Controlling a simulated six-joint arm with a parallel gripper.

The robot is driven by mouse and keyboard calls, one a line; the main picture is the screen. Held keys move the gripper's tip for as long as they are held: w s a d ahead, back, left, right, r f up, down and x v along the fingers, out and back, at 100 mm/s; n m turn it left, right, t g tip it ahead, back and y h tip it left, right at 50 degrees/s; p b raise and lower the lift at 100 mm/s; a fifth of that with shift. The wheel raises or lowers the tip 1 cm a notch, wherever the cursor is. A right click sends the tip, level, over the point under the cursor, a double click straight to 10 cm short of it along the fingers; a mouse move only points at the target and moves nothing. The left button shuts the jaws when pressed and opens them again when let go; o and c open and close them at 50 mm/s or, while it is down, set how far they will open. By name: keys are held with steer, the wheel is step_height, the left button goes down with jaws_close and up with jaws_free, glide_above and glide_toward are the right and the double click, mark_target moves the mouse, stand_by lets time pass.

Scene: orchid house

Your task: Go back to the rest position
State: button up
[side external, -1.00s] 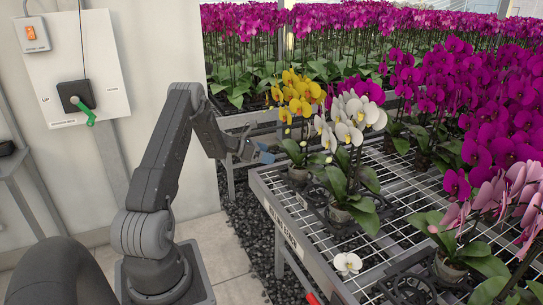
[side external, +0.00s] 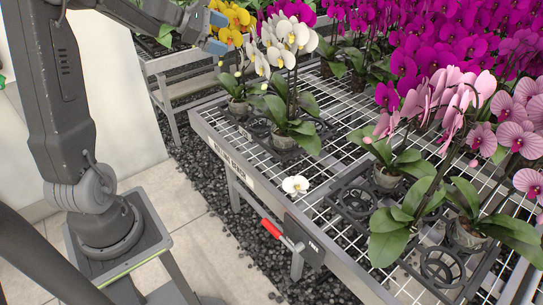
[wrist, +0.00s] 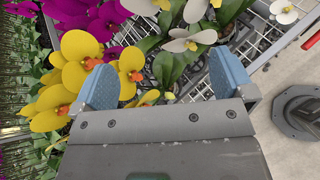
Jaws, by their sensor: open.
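My gripper (side external: 217,33) is at the top of the side view, raised beside the yellow orchid (side external: 236,17) at the left end of the mesh bench (side external: 262,150). In the wrist view my gripper (wrist: 165,82) has its two blue fingertips wide apart, with nothing held between them. Yellow blooms (wrist: 78,47) are close by the left fingertip and partly behind it. Green leaves and a white orchid's blooms (wrist: 190,38) show beyond the fingers. Whether any bloom touches a finger, I cannot tell.
A potted white orchid (side external: 290,90) stands on the bench, with pink orchids (side external: 440,105) to its right. A fallen white bloom (side external: 295,185) lies near the front edge. A red-handled lever (side external: 271,229) sticks out there. Dark gravel (side external: 190,150) and pale tiles lie left of the bench.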

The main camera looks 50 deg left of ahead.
steer(key=s+d+m+g, duration=0.25)
steer(key=d+m, duration=0.25)
steer(key=d, duration=0.3)
steer(key=s+d+r+m+g, duration=0.1)
steer(key=s+d+m, duration=0.25)
steer(key=d, duration=0.35)
steer(key=s+d+m+g, duration=0.25)
steer(key=d+m, duration=0.25)
steer(key=d, duration=0.3)
steer(key=s+d+f+m+y, duration=0.1)
steer(key=s+d+m+y, duration=0.1)
steer(key=s+m, duration=0.4)
steer(key=s+d+f+m+y, duration=0.2)
steer(key=s+d+m, duration=0.1)
steer(key=s+m, duration=0.4)
steer(key=shift+s+d+f, duration=0.3)
steer(key=shift+s+d, duration=0.1)
steer(key=shift+s, duration=0.15)
